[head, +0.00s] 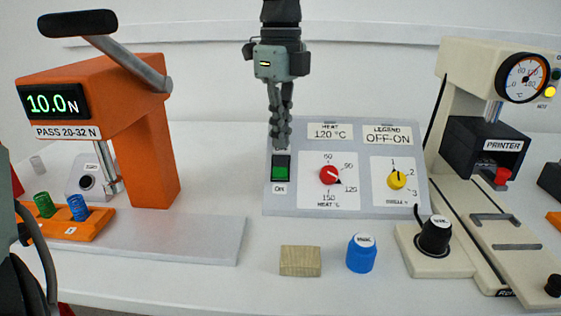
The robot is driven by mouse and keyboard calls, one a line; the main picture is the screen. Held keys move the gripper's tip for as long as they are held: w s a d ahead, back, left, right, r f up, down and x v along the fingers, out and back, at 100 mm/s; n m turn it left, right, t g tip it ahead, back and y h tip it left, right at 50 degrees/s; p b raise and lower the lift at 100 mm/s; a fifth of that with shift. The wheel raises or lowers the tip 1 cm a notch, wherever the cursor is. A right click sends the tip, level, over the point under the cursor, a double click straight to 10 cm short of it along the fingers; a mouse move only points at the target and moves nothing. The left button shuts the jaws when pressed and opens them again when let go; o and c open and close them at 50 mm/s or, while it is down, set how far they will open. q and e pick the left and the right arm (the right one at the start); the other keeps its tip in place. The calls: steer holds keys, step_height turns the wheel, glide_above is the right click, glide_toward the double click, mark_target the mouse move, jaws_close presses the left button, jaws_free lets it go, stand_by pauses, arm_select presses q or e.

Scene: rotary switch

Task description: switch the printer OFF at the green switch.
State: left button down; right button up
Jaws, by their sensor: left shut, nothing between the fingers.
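The green switch (281,172) sits at the left of a grey control panel (345,206). It has a dark frame, a bright green face and an "ON" label below. My left gripper (281,143) points down with its fingers shut and empty. The fingertips are just above the switch's top edge in the picture; I cannot tell whether they touch it. The printer (502,145) is the beige machine at the right, with a round gauge and a lit yellow lamp (550,91).
The panel also has a red heat knob (330,175) and a yellow knob (397,180). A wooden block (300,261), a blue capped pot (361,254) and a black one (434,236) stand in front. An orange force tester (145,150) stands left.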

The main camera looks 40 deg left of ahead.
mark_target(281, 159)
arm_select(q)
step_height(281, 159, up, 5)
steer(key=shift+f+p, duration=0.2)
steer(key=shift+p, duration=0.95)
